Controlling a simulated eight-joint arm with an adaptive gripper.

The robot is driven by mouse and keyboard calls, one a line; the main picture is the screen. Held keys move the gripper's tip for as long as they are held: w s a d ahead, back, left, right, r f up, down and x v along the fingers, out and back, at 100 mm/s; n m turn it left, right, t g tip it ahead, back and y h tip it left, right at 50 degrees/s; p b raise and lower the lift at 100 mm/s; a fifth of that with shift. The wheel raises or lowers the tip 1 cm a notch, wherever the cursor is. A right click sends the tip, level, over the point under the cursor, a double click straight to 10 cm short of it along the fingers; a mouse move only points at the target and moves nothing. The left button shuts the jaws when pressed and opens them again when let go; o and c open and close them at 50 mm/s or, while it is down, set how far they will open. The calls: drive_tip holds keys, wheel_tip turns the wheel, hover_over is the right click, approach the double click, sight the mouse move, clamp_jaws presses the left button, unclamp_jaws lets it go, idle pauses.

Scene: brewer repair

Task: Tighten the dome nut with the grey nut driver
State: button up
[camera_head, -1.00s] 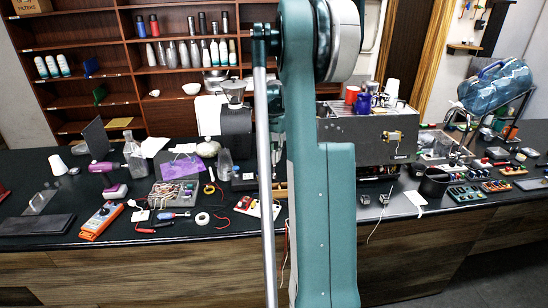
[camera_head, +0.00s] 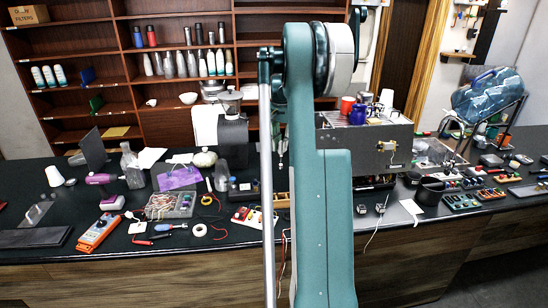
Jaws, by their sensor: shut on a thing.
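My own teal arm stands upright across the middle of the head view and hides what is behind it. My gripper is not clearly seen; it seems to be behind the arm. I cannot make out the grey nut driver or the dome nut. The steel brewer (camera_head: 366,148) stands on the counter just right of my arm, with its left part covered. A screwdriver with a blue handle (camera_head: 171,227) lies on the counter to the left.
The dark counter (camera_head: 230,258) is crowded. An orange power strip (camera_head: 98,231), a parts box (camera_head: 171,204), a white tape roll (camera_head: 199,230) and a grinder (camera_head: 233,138) are left of my arm. A dark pitcher (camera_head: 430,190) and tool trays (camera_head: 460,200) are to the right.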

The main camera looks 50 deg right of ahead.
drive_tip(key=s+d+r+m+p, duration=0.2)
drive_tip(key=s+d+r, duration=0.1)
drive_tip(key=d+r, duration=0.7)
drive_tip(key=s+d+r+m+p, duration=0.1)
drive_tip(key=s+d+r+p, duration=0.2)
drive_tip(key=d+r, duration=0.7)
drive_tip(key=shift+s+d+m+p, duration=0.3)
drive_tip(key=shift+d+m, duration=0.1)
drive_tip(key=shift+d, duration=0.4)
drive_tip(key=shift+f, duration=0.25)
drive_tip(key=shift+f+b, duration=1.1)
drive_tip(key=shift+f, duration=0.9)
drive_tip(key=n+p, duration=0.1)
drive_tip(key=n, duration=1.1)
